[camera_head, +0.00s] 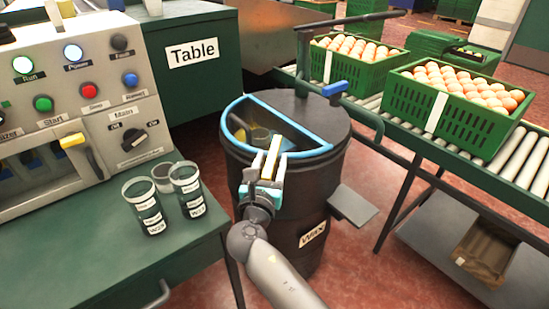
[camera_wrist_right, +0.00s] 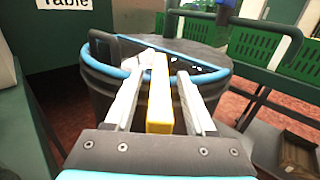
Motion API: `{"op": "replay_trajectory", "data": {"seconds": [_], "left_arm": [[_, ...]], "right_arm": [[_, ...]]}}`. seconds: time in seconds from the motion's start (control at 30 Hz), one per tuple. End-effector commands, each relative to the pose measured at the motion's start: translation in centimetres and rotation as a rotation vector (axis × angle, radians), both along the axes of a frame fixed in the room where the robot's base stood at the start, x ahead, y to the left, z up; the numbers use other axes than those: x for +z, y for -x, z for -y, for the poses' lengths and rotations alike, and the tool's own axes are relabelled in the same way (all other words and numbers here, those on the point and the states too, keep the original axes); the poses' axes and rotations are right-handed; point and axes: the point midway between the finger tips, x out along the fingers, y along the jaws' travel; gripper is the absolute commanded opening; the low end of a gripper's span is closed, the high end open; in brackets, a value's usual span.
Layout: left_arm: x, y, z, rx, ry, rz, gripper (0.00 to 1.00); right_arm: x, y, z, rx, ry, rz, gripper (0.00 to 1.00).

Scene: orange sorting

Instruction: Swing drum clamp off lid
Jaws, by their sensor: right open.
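The black drum (camera_head: 310,215), labelled Wax, stands in the middle of the head view. Its dark lid (camera_head: 300,108) covers the back part of the top, and a blue-edged, D-shaped opening (camera_head: 238,108) faces me. A dark bent bar with a blue grip (camera_head: 335,88) runs beside the lid's right edge; I cannot tell if this is the clamp. My right gripper (camera_head: 265,165) is over the drum's front rim, its two pale fingers apart. In the right wrist view, a yellow bar (camera_wrist_right: 160,95) lies between these fingers, with gaps on both sides. My left gripper is out of view.
A control panel (camera_head: 75,95) and several labelled cups (camera_head: 145,208) stand on the green bench at left. At right, green crates of eggs or round fruit (camera_head: 455,110) sit on a roller conveyor (camera_head: 510,165). A grey plate (camera_head: 352,206) sticks out beside the drum.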

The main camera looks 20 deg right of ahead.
Motion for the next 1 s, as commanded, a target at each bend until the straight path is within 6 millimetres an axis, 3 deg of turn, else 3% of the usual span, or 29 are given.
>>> {"op": "replay_trajectory", "data": {"seconds": [0.27, 0.73, 1.0], "left_arm": [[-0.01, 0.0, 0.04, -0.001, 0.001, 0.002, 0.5], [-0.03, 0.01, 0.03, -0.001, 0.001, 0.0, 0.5], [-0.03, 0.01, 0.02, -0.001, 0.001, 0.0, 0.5]], "right_arm": [[0.01, 0.02, -0.03, 0.0, 0.0, 0.0, 0.53], [0.02, 0.0, -0.01, 0.0, 0.0, 0.0, 0.0], [0.03, 0.0, -0.01, 0.0, 0.0, 0.0, 0.0]]}}
